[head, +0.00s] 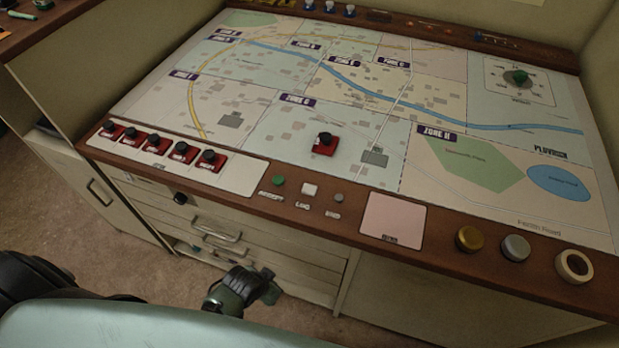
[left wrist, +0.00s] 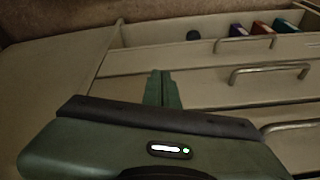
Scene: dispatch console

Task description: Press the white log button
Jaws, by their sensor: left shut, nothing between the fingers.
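The white log button (head: 310,189) sits on the brown front rail of the console, with the label "LOG" below it. It is between a green button and a small grey button. My left gripper (head: 269,288) is below and in front of the console edge, apart from the button, near the drawer fronts. In the left wrist view its two green fingers (left wrist: 162,88) are together, with nothing held, in front of the drawers. The log button is not in the left wrist view. My right gripper is not in view.
The green button (head: 278,181) and grey button (head: 339,198) flank the log button closely. Red blocks (head: 157,144) stand in a row at left; another red block (head: 325,144) sits on the map. A pink pad (head: 393,218) lies right. Drawer handles (head: 215,231) stick out below the rail.

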